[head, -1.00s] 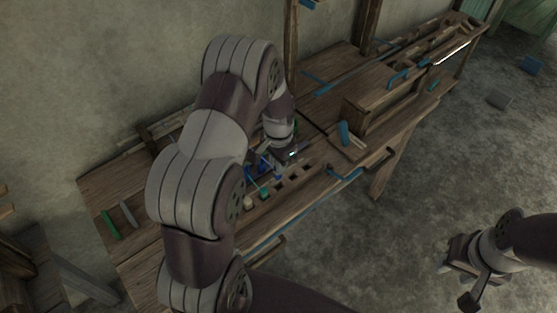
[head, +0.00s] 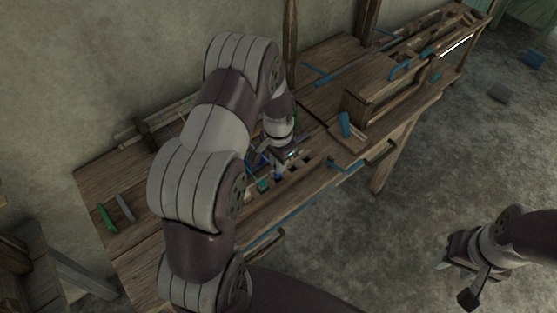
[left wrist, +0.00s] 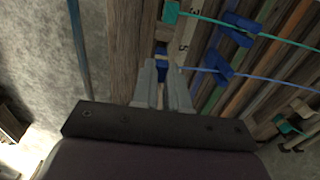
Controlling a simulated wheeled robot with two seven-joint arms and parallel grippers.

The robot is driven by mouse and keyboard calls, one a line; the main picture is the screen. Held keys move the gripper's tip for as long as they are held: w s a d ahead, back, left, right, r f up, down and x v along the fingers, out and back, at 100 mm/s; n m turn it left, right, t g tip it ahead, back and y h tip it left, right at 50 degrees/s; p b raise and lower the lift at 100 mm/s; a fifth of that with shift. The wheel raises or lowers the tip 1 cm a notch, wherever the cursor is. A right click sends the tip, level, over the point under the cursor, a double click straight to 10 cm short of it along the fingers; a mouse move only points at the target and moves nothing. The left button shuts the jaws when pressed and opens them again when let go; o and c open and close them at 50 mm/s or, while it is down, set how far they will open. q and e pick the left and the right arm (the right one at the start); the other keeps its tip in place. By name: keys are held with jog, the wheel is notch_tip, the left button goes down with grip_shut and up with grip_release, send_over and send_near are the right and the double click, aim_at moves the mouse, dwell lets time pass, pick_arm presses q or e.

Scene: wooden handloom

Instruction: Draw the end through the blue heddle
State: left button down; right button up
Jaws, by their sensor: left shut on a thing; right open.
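In the left wrist view my left gripper (left wrist: 161,86) is shut on a small blue end piece (left wrist: 162,68), partly hidden between the fingertips. A blue thread (left wrist: 275,82) runs right from it, meeting a blue heddle (left wrist: 218,68); I cannot tell whether it passes through or over it. A second blue heddle (left wrist: 238,28) lies above, where a teal thread (left wrist: 285,42) crosses to a teal end piece (left wrist: 171,12). My right gripper (head: 460,275) is open and empty, off the loom's front.
The wooden loom (head: 150,240) stands along the wall. A wooden box (head: 368,105) and a blue piece (head: 345,125) sit to the right of the gripper. Green (head: 106,216) and grey (head: 126,207) pieces lie at the left end. Floor around my right gripper is clear.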

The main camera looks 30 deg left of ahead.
pick_arm(q)
jog(key=shift+f+b, duration=0.8)
jog(key=shift+f, duration=0.8)
jog(key=c, duration=1.1)
grip_release()
notch_tip(320, 180, up, 13)
jog(key=shift+f+b, duration=0.15)
jog(key=shift+b, duration=0.2)
